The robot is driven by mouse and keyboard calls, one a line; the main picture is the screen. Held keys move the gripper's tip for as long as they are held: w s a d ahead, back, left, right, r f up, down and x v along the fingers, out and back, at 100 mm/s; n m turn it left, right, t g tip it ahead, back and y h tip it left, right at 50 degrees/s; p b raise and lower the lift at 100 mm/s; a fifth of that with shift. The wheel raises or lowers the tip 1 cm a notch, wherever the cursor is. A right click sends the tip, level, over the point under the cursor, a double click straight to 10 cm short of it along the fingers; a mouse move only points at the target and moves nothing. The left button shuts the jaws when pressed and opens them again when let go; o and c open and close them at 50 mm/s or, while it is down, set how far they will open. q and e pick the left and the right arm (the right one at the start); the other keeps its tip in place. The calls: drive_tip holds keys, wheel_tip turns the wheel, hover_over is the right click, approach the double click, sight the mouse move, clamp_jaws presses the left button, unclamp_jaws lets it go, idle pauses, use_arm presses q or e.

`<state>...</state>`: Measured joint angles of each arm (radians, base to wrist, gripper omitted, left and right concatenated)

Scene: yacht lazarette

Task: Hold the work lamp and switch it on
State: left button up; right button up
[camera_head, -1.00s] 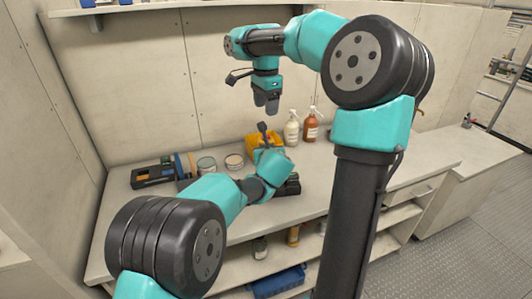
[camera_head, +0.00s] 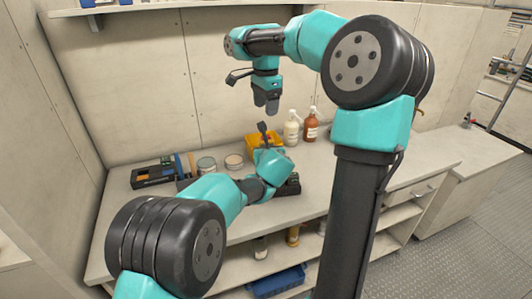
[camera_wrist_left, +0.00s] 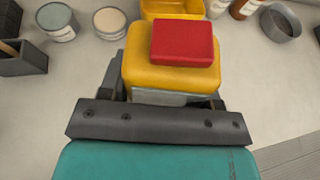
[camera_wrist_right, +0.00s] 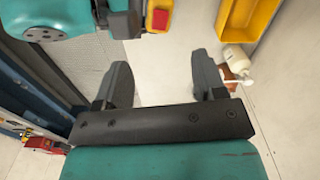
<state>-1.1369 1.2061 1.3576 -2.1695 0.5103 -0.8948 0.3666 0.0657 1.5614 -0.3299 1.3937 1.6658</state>
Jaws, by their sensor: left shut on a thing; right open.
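The work lamp (camera_wrist_left: 150,68) is a yellow block with a red button-like block (camera_wrist_left: 182,42) on its top. My left gripper (camera_head: 272,160) is shut on it; its dark jaws flank the lamp in the left wrist view. In the head view my left arm hides most of the lamp. In the right wrist view the red part (camera_wrist_right: 160,19) shows at the top, beside my left gripper. My right gripper (camera_wrist_right: 163,82) is open and empty. In the head view it (camera_head: 266,104) hangs above the bench, higher than the left gripper, fingers down. I cannot tell whether the lamp is lit.
A yellow bin (camera_head: 282,150) stands on the bench behind the left gripper, with a white bottle (camera_head: 292,128) and a brown bottle (camera_head: 311,126) to its right. Two round tins (camera_head: 206,164) and a dark case (camera_head: 152,176) stand to the left.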

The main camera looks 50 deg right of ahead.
sight(268, 136)
drive_tip(key=shift+s, duration=0.1)
drive_tip(key=c, duration=0.3)
drive_tip(key=shift+s+d+m, duration=0.2)
drive_tip(key=shift+d+m, duration=0.05)
drive_tip(key=shift+m, duration=0.55)
drive_tip(key=c, duration=0.3)
clamp_jaws()
drive_tip(key=shift+f, duration=3.3)
drive_tip(key=shift+f, duration=0.65)
wheel_tip(268, 136, up, 7)
idle(0.4)
